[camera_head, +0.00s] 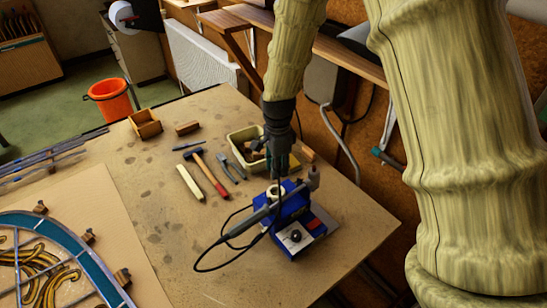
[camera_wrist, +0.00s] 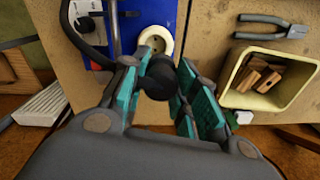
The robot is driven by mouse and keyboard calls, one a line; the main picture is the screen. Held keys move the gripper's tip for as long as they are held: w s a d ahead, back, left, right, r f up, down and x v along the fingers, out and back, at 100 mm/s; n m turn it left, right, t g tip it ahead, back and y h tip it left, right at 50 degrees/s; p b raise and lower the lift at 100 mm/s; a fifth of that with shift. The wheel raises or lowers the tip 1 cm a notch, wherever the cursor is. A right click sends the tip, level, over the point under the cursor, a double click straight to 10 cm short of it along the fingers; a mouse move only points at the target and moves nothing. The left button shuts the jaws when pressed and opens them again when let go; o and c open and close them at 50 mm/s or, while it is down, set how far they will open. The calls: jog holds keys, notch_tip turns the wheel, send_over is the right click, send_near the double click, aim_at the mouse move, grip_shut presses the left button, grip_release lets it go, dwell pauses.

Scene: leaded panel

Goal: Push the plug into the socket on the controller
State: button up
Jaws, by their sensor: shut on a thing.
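The blue controller (camera_head: 287,216) stands on the workbench, below my gripper in the head view. It also shows at the top of the wrist view (camera_wrist: 165,12), with a round white socket (camera_wrist: 158,42) on it. My gripper (camera_wrist: 165,72) is shut on the black plug (camera_wrist: 158,80), which sits between its teal finger pads. In the wrist view the plug lies just below the socket's lower rim, off its centre; I cannot tell the height gap. In the head view my gripper (camera_head: 281,160) hangs behind the controller, and the plug is not clearly visible.
A soldering iron (camera_head: 262,214) rests at the controller, with a black cable looping on the bench. A cream tub (camera_head: 240,137) of wooden blocks, pliers (camera_head: 231,168) and a hammer (camera_head: 208,174) lie near. A leaded panel (camera_head: 60,255) lies at left. Bare bench lies at front right.

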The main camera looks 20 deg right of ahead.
jog(key=shift+s+a, duration=0.1)
jog(key=shift+s, duration=0.25)
jog(key=shift+w+f, duration=0.15)
jog(key=shift+f, duration=0.15)
jog(key=shift+s+f+b, duration=0.45)
jog(key=shift+s+f, duration=0.1)
jog(key=shift+f, duration=0.05)
jog(key=shift+w+f+b, duration=0.2)
jog(key=shift+f, duration=0.4)
jog(key=shift+w+f+b, duration=0.15)
jog(key=shift+f+b, duration=0.05)
jog(key=shift+f, duration=0.35)
jog(key=shift+s+f+b, duration=0.2)
jog(key=shift+f+b, duration=0.1)
jog(key=shift+f, duration=0.2)
jog(key=shift+w+f, duration=0.1)
jog(key=shift+f, duration=0.1)
